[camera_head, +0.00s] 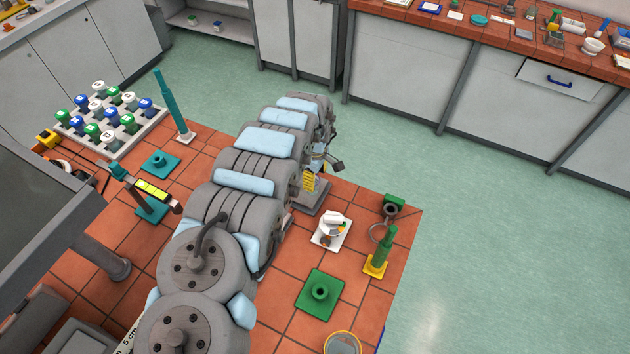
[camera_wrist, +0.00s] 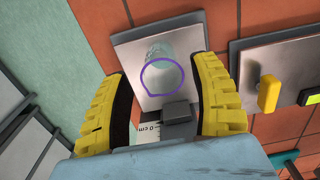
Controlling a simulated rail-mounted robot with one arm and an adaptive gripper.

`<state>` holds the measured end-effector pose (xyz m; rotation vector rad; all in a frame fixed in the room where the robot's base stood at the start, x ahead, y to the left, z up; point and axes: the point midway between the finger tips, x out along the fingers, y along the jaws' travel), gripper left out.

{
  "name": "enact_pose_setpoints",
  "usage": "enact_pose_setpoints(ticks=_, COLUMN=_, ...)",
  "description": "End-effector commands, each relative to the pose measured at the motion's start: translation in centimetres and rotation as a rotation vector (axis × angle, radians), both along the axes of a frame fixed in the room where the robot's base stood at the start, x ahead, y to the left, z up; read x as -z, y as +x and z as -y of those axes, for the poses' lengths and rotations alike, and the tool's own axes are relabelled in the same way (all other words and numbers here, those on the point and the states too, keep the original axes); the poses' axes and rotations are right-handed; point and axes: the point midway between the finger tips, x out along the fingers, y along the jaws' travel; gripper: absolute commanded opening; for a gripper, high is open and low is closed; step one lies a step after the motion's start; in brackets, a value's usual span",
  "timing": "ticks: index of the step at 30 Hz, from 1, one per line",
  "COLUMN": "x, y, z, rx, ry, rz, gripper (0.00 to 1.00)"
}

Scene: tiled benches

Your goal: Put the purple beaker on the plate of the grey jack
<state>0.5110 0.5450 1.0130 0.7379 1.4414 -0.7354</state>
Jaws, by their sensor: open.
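In the wrist view the purple beaker (camera_wrist: 160,61), clear with a purple rim, is seen from above, upright on the square grey plate (camera_wrist: 124,48) that looks like the jack's top. My gripper (camera_wrist: 162,78) is open, with one yellow finger on each side of the beaker; gaps show between the fingers and the rim. In the head view my arm hides the beaker and most of my gripper. A grey base (camera_head: 311,198), probably the jack's, shows beside the yellow finger.
A grey device with a yellow knob (camera_wrist: 268,94) lies right of the plate in the wrist view. In the head view a white piece (camera_head: 331,230), a green stand (camera_head: 320,293) and a green cylinder (camera_head: 386,248) stand near the bench's right edge. A bottle rack (camera_head: 140,137) stands left.

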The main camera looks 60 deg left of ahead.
Motion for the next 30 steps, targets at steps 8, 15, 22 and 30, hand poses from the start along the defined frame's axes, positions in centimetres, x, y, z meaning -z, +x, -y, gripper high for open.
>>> enact_pose_setpoints(ticks=8, x=-2.4, y=0.0, z=0.0, rx=0.0, ry=0.0, rz=-0.001, gripper=0.62)
enact_pose_setpoints(ticks=15, x=-4.7, y=-0.1, z=0.1, rx=-0.001, ry=-0.001, rz=-0.002, gripper=0.62)
enact_pose_setpoints(ticks=22, x=-6.7, y=0.0, z=-0.1, rx=-0.001, ry=0.002, rz=0.0, gripper=0.62)
enact_pose_setpoints(ticks=30, x=-7.4, y=-0.1, z=0.1, rx=-0.001, ry=-0.001, rz=0.0, gripper=0.62)
